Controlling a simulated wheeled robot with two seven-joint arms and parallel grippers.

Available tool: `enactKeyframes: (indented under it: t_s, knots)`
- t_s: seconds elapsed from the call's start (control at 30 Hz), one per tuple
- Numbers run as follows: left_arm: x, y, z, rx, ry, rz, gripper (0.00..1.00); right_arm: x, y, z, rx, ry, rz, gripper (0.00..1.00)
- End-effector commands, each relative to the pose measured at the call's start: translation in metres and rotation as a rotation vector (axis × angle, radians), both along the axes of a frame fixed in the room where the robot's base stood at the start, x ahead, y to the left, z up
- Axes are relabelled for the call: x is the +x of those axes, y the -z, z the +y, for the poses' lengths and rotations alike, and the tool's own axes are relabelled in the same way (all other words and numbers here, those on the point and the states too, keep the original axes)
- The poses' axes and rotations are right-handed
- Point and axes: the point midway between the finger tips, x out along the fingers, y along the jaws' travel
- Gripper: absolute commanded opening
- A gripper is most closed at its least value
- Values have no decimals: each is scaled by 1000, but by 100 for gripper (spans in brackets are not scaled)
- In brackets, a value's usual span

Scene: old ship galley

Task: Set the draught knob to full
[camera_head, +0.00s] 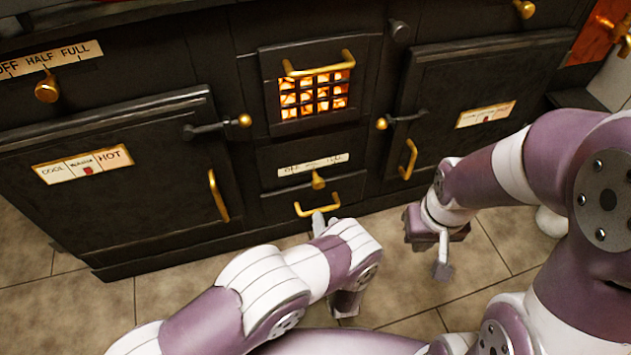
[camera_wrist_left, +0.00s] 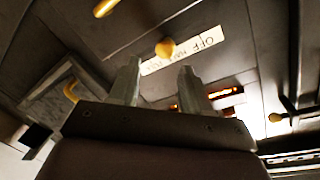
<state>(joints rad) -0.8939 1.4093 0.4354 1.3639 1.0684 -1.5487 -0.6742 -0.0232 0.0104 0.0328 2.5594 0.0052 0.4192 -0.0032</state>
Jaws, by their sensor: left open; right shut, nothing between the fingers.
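A brass knob (camera_head: 317,180) sits on the dark stove front, below a pale strip label (camera_head: 312,164) under the glowing grate. In the left wrist view this knob (camera_wrist_left: 166,48) shows beside the label (camera_wrist_left: 185,50), which appears upside down with OFF at its right end. I cannot tell its exact setting. Another brass knob (camera_head: 47,88), at upper left, sits under an OFF HALF FULL label. My left gripper (camera_head: 325,222) is open and empty, below and in front of the middle knob, apart from it. My right gripper (camera_head: 441,262) is shut and empty, low over the floor.
A brass drawer handle (camera_head: 317,207) sticks out just below the middle knob. The firebox door (camera_head: 312,90) with its brass handle is above. Oven doors (camera_head: 130,140) with latches and handles flank it. The tiled floor (camera_head: 80,300) is clear at lower left.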

Motion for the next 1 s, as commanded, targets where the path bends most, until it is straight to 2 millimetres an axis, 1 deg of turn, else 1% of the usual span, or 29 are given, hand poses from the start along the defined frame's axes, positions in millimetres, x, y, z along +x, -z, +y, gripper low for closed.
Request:
enactKeyframes:
  t_s: [0.03,0.07,0.17,0.27,0.4,0.5,0.6,0.7,0.77,1.0]
  knots:
    - [0,-7,2,29,-3,-32,48,0,1,0,0,0,1,0]
    - [2,-10,2,43,-2,-45,48,0,2,0,0,0,1,0]
    - [15,-9,4,59,-4,-50,48,0,10,0,0,0,1,0]
    - [38,-6,9,57,-6,-48,48,-1,22,0,0,0,2,0]
    - [75,-5,16,56,-5,-49,48,-1,39,0,0,0,2,0]
    - [97,-6,19,56,-3,-49,48,-1,49,0,0,0,2,0]
    - [113,-7,21,56,-1,-48,48,-1,56,0,0,0,2,0]
    - [122,-9,23,57,0,-46,48,-1,58,0,0,0,2,0]
    - [125,-10,23,57,1,-46,48,-1,59,0,0,0,2,0]
    - [126,-12,23,57,2,-45,48,0,58,0,0,0,2,0]
